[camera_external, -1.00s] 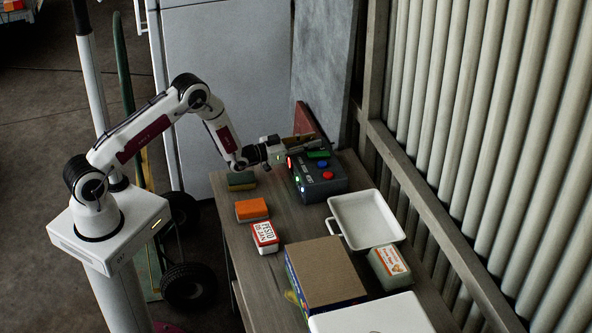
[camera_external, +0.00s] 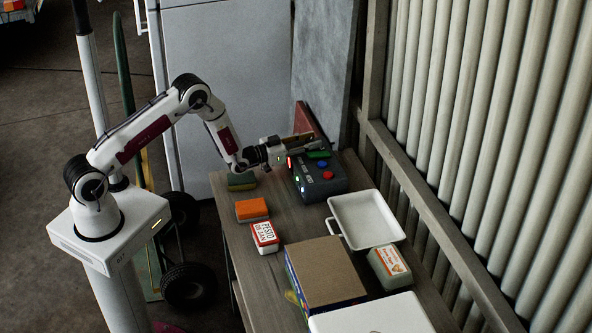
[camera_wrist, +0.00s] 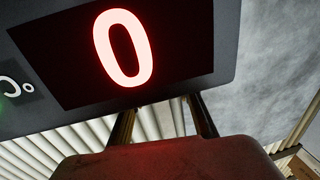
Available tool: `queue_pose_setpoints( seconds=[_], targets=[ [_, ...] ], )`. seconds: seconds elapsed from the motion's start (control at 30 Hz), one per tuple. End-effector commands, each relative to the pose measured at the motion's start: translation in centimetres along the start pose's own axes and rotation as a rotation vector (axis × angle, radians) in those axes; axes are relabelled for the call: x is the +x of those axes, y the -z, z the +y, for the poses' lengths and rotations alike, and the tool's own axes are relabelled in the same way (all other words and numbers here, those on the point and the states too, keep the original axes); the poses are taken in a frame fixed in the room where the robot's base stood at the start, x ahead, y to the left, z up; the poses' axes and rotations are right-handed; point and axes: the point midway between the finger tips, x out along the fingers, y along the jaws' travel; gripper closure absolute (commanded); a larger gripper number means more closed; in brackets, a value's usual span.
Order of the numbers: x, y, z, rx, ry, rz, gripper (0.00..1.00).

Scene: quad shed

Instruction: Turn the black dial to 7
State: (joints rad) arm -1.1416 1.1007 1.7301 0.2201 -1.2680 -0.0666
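A dark control box (camera_external: 322,187) stands at the far end of the table, with red and blue buttons, a green part on top and small lit indicators. In the wrist view its red display (camera_wrist: 123,48) reads 0. I cannot pick out the black dial in either view; my gripper may hide it. My gripper (camera_external: 313,143) is at the box's upper back edge. In the wrist view two dark fingers stand apart at their bases and pass behind the box, so their tips and anything between them are hidden.
An orange-topped block (camera_external: 252,209), a green sponge (camera_external: 241,181) and a red-and-white box (camera_external: 265,237) lie along the table's left side. A white tray (camera_external: 396,233), a brown box (camera_external: 325,270) and a labelled container (camera_external: 390,266) stand nearer. A ribbed wall (camera_external: 490,130) rises at right.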

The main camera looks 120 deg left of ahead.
Motion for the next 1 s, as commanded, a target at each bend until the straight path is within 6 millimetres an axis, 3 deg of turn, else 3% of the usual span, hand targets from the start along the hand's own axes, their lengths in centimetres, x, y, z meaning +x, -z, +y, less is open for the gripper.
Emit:
queue_pose_setpoints(
  seconds=[0.43,1.0],
  targets=[
    [-2.9,0.1,0.0,0.001,-0.001,0.000,0.67],
    [-2.8,6.1,0.0,0.000,-0.001,0.003,0.67]
  ],
)
